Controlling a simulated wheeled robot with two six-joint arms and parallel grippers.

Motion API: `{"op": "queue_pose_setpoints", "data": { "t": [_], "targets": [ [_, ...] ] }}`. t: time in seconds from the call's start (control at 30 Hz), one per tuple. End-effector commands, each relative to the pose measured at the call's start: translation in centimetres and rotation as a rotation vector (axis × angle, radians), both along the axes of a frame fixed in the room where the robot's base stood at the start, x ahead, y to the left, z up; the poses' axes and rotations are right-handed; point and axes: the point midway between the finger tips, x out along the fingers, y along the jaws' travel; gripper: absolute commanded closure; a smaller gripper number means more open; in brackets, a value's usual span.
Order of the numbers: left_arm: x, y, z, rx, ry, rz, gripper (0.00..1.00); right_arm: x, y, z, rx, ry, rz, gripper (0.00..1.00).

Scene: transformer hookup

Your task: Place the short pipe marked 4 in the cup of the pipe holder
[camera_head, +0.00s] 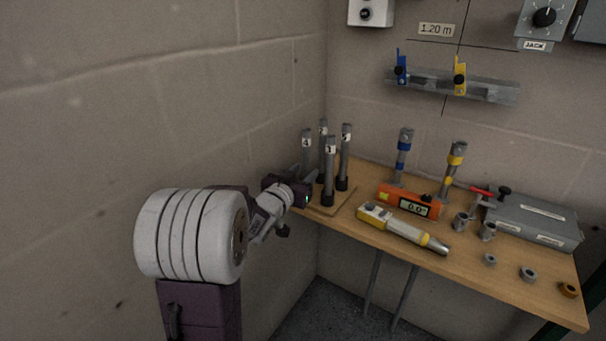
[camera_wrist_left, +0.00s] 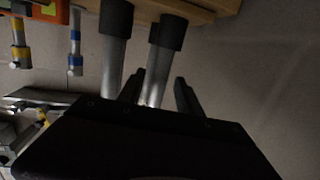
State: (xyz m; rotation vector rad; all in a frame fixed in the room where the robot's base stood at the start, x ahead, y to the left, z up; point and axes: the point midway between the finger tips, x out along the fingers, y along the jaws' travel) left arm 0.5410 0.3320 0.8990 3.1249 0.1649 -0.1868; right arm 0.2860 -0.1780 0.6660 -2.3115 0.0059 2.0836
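The grey pipe marked 4 (camera_head: 306,143) stands upright in a group of several grey pipes at the table's left end; its foot is hidden behind my left gripper (camera_head: 313,182). The pipe marked 3 (camera_head: 329,165) stands beside it in a black cup. In the left wrist view, which is upside down, the left fingers (camera_wrist_left: 158,94) are apart. A grey pipe (camera_wrist_left: 158,68) with a black cup (camera_wrist_left: 170,32) shows between them; its number is not visible, and I cannot tell if it touches them. My right gripper is out of view.
Another pipe (camera_head: 344,150) stands close by. An orange level (camera_head: 408,202) and a yellow tool (camera_head: 402,229) lie to the right. Two banded posts stand behind. A wall rail (camera_head: 480,90) carries blue and yellow clamps. A grey case (camera_head: 534,219) lies farther right.

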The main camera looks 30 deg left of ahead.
Motion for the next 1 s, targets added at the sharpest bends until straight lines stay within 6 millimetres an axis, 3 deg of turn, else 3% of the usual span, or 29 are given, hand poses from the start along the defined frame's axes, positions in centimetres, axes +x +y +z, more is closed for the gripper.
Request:
{"op": "queue_pose_setpoints", "data": {
  "t": [0.13, 0.23, 0.4, 0.5, 0.6, 0.7, 1.0],
  "targets": [
    [-0.4, 0.0, 0.3, 0.000, -0.001, 0.001, 0.58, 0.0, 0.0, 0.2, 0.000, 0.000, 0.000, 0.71],
    [-2.0, -0.1, 0.6, 0.001, 0.000, 0.003, 0.58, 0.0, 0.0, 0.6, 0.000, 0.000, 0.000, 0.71],
    [-6.5, -0.6, 1.2, 0.000, -0.001, 0.004, 0.58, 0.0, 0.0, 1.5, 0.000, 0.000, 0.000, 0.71],
    [-9.2, -0.9, 1.2, 0.004, -0.006, 0.005, 0.58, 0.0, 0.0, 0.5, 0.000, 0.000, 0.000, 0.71],
    [-10.4, -1.1, 0.9, 0.003, -0.010, -0.003, 0.58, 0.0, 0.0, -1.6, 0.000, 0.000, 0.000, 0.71],
    [-11.3, -1.2, 1.2, 0.001, -0.006, -0.003, 0.58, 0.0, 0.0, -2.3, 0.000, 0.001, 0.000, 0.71],
    [-11.9, -1.3, 1.6, 0.000, 0.001, -0.001, 0.58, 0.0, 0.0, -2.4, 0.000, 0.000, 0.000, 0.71]
  ]
}}
